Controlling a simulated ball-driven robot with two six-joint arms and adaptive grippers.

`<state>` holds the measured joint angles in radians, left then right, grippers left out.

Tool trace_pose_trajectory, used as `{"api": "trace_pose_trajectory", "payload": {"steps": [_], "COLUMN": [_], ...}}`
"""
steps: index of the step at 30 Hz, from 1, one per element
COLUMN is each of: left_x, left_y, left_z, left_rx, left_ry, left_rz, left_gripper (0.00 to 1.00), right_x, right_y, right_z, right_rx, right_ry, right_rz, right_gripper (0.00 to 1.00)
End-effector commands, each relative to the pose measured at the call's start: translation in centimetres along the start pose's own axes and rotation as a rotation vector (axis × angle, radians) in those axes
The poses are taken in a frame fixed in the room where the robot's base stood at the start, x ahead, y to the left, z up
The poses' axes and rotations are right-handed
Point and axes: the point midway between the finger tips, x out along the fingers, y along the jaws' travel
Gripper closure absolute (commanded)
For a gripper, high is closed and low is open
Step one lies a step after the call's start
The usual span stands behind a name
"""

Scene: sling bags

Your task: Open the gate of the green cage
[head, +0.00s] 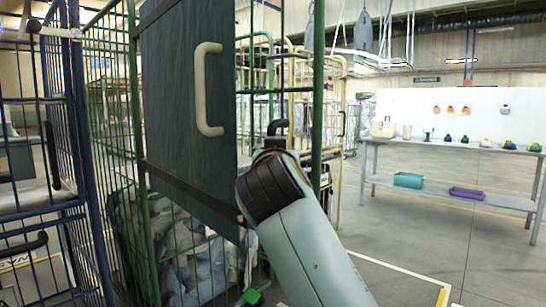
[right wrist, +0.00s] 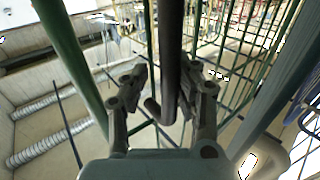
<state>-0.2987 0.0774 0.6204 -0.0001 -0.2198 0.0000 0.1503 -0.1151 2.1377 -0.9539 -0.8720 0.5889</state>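The green cage (head: 137,130) stands close in front of me in the head view, with green posts and wire mesh. A dark teal panel (head: 185,100) with a beige handle (head: 204,90) covers part of its front. A dark bar handle (head: 278,127) shows just above my right arm; its lower part is hidden. In the right wrist view, a dark bar (right wrist: 170,60) runs between the fingers of my right gripper (right wrist: 165,85). The fingers stand apart on either side of it; a firm grip is not visible. My left gripper is out of view.
Grey and white bags (head: 190,260) lie inside the cage. A blue cage (head: 75,120) stands close on the left. A long table (head: 440,147) with small objects is at the right, beyond open floor (head: 400,235). A cream cage (head: 338,150) stands behind.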

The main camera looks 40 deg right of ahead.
Motion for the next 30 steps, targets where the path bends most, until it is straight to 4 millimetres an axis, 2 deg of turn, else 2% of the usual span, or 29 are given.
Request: {"api": "trace_pose_trajectory", "payload": {"steps": [1,3,11,14,17,25,30], "left_x": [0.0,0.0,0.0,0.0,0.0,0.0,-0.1], "left_y": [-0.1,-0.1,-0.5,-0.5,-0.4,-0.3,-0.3], "left_z": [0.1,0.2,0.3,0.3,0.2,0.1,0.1], "left_rx": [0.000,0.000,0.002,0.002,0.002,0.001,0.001], "left_ry": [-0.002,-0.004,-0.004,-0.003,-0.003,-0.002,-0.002], "left_rz": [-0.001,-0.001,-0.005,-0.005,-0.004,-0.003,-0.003], "left_gripper": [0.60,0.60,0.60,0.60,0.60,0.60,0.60], "right_x": [0.0,0.0,0.0,0.1,0.0,0.0,-0.1], "right_y": [0.0,0.0,-0.1,-0.1,-0.1,0.1,0.2], "right_z": [-0.1,-0.1,-0.2,-0.9,-2.4,-8.3,-10.1], "right_rx": [0.000,0.001,0.003,0.006,0.009,0.009,0.005], "right_ry": [0.002,0.003,0.004,0.005,0.008,0.020,0.014], "right_rz": [0.001,0.000,-0.002,-0.002,-0.002,0.000,0.000], "right_gripper": [0.69,0.60,0.60,0.60,0.60,0.60,0.60]}}
